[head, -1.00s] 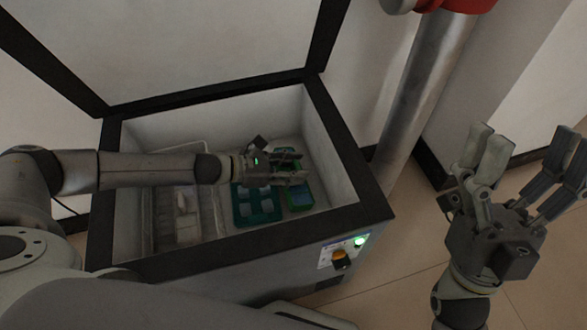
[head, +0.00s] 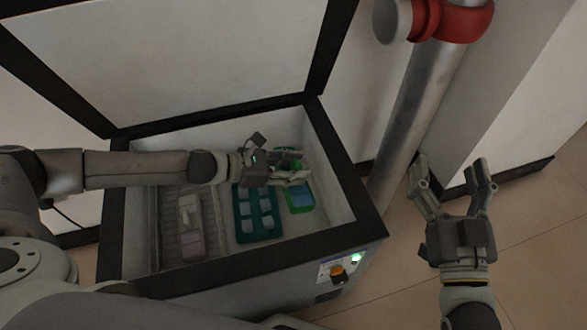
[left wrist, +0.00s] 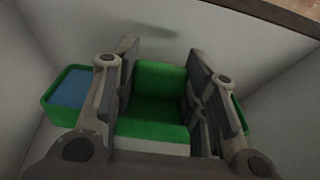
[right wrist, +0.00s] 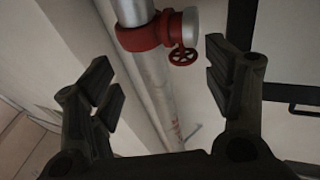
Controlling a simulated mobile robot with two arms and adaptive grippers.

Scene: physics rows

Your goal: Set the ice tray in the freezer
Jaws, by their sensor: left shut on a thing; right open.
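The chest freezer (head: 372,222) stands with its lid up. My left arm reaches in over its left side. My left gripper (head: 298,168) is low in the right part, shut on a green tray with blue contents (head: 299,197). In the left wrist view the tray's green middle part (left wrist: 158,85) is between the fingers, and a blue-filled end (left wrist: 72,92) sticks out to the left. The fingers hide part of it; I cannot tell whether it touches the freezer floor. My right gripper (head: 453,172) is open and empty, outside the freezer to the right.
A teal tray with several pale cubes (head: 255,213) lies in the middle of the freezer. A wire basket (head: 168,246) with a pale pinkish package (head: 190,240) is at left. A metal pipe with a red collar (head: 425,105) stands right of the freezer, near my right gripper.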

